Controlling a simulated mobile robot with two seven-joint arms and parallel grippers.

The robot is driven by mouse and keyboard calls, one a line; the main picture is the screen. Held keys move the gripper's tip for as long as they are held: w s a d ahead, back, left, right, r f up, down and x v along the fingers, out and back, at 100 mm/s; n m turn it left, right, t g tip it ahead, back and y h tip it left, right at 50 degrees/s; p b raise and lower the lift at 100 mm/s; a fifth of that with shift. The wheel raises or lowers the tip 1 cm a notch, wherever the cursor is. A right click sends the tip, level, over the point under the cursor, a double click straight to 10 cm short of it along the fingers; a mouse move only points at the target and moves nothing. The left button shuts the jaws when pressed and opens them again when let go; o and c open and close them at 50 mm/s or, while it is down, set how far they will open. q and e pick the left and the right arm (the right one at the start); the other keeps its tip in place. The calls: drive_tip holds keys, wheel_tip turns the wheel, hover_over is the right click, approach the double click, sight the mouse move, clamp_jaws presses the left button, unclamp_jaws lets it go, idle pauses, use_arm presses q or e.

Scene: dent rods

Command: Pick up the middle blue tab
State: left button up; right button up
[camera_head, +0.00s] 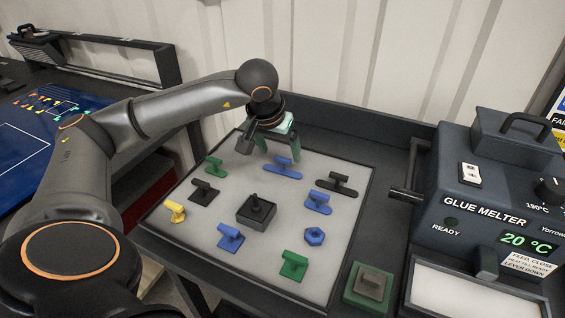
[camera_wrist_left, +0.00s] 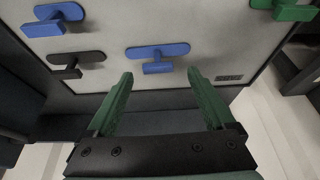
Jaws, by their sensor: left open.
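Three blue tabs with raised grips lie on a pale board (camera_head: 180,240). The far blue tab (camera_head: 283,167) is nearest my left gripper (camera_head: 279,153). The second blue tab (camera_head: 318,200) lies to its right and nearer the front, between the other two in depth. The third blue tab (camera_head: 230,238) is at the front left. My left gripper is open and empty at the board's far edge. In the left wrist view the far blue tab (camera_wrist_left: 158,57) lies just beyond the gap between the fingertips (camera_wrist_left: 160,75), and the second blue tab (camera_wrist_left: 55,18) is at upper left.
A glue melter (camera_head: 490,200) stands at right.

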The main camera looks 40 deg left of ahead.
sight(282, 159)
use_arm(q)
drive_tip(key=x, duration=0.4)
drive_tip(key=shift+d+f, duration=0.1)
drive_tip(key=shift+f, duration=0.15)
drive_tip(key=shift+c, duration=0.3)
clamp_jaws()
